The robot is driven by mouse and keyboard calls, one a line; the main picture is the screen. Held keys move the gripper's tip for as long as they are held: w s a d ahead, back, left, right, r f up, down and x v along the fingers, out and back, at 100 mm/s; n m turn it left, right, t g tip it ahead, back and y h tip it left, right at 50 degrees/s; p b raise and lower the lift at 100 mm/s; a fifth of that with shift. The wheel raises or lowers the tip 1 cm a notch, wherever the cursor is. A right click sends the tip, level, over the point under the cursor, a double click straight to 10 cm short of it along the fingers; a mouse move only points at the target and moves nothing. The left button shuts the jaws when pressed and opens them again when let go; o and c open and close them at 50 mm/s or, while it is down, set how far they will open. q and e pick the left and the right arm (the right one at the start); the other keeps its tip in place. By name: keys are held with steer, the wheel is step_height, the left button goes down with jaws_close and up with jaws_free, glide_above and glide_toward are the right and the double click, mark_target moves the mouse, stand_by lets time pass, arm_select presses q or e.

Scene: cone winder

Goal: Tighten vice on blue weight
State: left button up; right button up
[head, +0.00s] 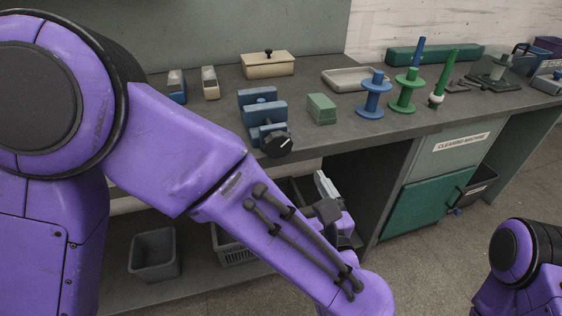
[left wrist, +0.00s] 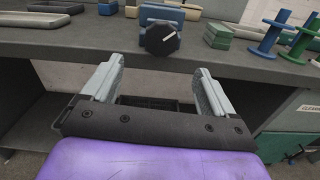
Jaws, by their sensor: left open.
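The blue vice (head: 264,109) sits at the front edge of the grey bench, with its black round knob (head: 278,144) facing out over the edge. The knob has a white pointer line and also shows in the left wrist view (left wrist: 161,39). I cannot clearly tell a blue weight apart from the vice's blue blocks. My left gripper (head: 334,203) is below the bench top, in front of it and to the right of the vice in the head view. In the left wrist view its fingers (left wrist: 159,76) are apart and empty, with the knob beyond them. My right gripper is out of view.
Green blocks (head: 321,109) stand right of the vice, then a blue spool (head: 373,95) and a green spool (head: 407,91). A lidded cream box (head: 267,64) is behind. Under the bench are a grey bin (head: 155,254) and a crate (head: 232,245). The bench edge overhangs open space.

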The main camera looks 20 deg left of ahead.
mark_target(279, 149)
arm_select(q)
steer(key=p+x, duration=0.1)
steer(key=x, duration=0.9)
steer(key=shift+w, duration=0.2)
steer(key=c, duration=1.1)
